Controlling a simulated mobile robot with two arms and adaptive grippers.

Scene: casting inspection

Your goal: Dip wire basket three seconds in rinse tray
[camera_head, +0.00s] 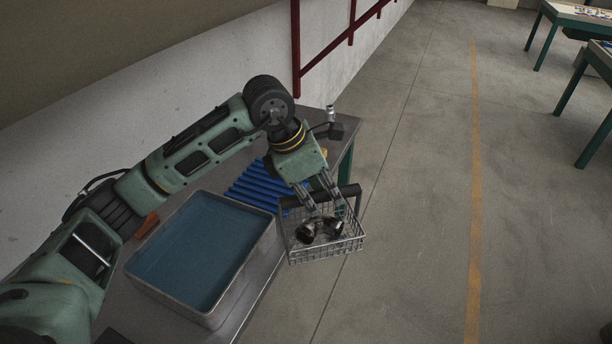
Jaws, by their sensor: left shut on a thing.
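The wire basket (345,246) hangs in the air off the right edge of the bench, with dark metal parts (318,230) in it. Its black handle bar (347,192) shows above the basket. My left gripper (322,205) points down over the basket and is shut on it; the exact grip is partly hidden by the fingers. The rinse tray (213,307) is a grey metal tray filled with blue liquid, left of the basket on the bench. The basket is clear of the tray. My right gripper is not in view.
A blue ribbed rack (254,186) lies behind the tray on the metal bench (263,293). An orange object (147,224) lies left of the tray. A small bottle (331,113) stands at the far end. Wall on the left; open floor on the right.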

